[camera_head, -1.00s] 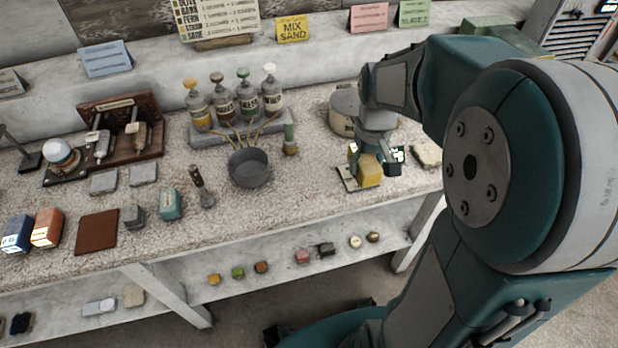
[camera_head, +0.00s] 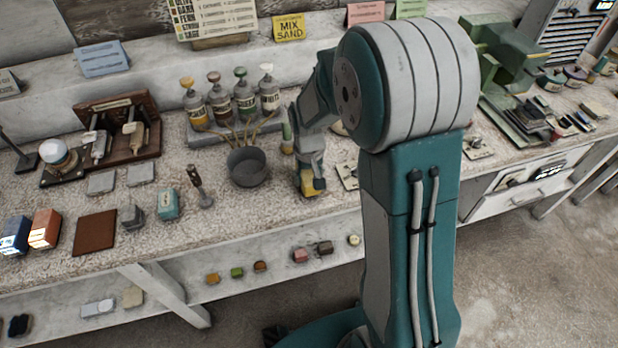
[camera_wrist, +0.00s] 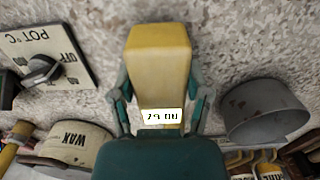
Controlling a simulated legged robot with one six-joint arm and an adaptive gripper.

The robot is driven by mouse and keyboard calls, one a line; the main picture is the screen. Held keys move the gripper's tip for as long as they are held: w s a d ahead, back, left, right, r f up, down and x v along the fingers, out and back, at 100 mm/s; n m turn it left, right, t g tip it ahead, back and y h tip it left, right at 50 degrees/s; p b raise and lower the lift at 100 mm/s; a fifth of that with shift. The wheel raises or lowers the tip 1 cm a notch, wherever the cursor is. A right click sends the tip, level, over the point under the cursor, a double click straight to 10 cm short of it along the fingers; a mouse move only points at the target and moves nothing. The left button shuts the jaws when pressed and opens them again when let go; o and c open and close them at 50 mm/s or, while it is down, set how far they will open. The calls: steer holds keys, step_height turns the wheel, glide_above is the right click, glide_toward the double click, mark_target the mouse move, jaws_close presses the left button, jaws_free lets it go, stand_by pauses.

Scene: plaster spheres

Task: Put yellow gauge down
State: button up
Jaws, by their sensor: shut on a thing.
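The yellow gauge (camera_head: 308,186) is between the fingers of my gripper (camera_head: 309,178), over the front part of the bench to the right of the grey pot. In the wrist view the yellow block (camera_wrist: 158,62) points away from my palm, with a finger on each side and a small white display (camera_wrist: 161,118) near my palm. My gripper (camera_wrist: 160,108) is shut on it there. I cannot tell whether the gauge touches the speckled bench top (camera_head: 250,210).
The grey pot (camera_head: 247,167) stands just left of my gripper and also shows in the wrist view (camera_wrist: 265,112). A POT °C plate with a knob (camera_wrist: 45,68) lies on the other side. Bottles with coloured caps (camera_head: 232,98) stand behind. Bench in front of the pot is clear.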

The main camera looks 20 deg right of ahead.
steer(key=shift+f, duration=0.45)
steer(key=o, duration=1)
steer(key=shift+f, duration=0.1)
